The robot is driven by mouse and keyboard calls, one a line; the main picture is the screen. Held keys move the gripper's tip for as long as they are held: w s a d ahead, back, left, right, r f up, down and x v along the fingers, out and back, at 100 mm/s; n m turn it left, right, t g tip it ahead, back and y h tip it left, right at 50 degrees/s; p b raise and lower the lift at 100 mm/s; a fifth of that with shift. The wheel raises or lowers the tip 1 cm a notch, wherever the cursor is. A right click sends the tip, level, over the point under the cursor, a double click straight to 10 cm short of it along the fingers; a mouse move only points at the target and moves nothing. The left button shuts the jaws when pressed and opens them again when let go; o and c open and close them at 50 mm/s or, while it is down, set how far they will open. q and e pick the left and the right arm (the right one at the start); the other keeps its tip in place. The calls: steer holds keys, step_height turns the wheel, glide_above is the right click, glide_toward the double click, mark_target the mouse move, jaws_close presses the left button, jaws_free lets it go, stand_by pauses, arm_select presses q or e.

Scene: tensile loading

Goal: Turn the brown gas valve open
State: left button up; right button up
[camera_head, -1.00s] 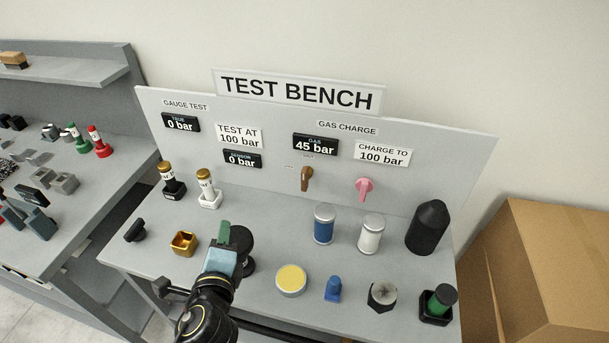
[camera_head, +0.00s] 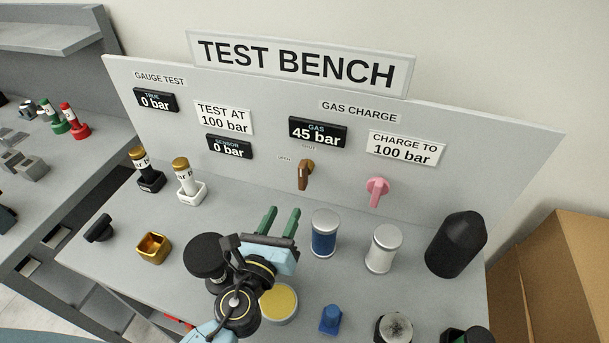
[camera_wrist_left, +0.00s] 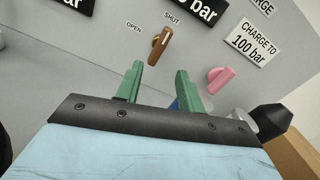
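The brown gas valve (camera_head: 305,175) is a small lever on the upright panel, below the "GAS 45 bar" display. Its lever hangs down, slightly tilted. In the left wrist view the valve (camera_wrist_left: 161,45) lies beyond the fingers, with an OPEN label at its left and a SHUT label above it. My left gripper (camera_head: 279,222) is open and empty, its two green fingers pointing at the panel from below the valve, apart from it. It also shows in the left wrist view (camera_wrist_left: 157,82). My right gripper does not show.
A pink lever (camera_head: 377,191) is on the panel right of the valve. A blue cylinder (camera_head: 324,234), a white cylinder (camera_head: 382,249) and a black pointed cylinder (camera_head: 456,244) stand on the bench to the right. A gold cup (camera_head: 153,249) stands at left.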

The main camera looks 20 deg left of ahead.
mark_target(300, 178)
arm_select(q)
steer(key=w, duration=0.6)
steer(key=w+p, duration=0.1)
steer(key=w, duration=0.6)
steer(key=shift+d+r, duration=0.1)
steer(key=shift+d, duration=0.1)
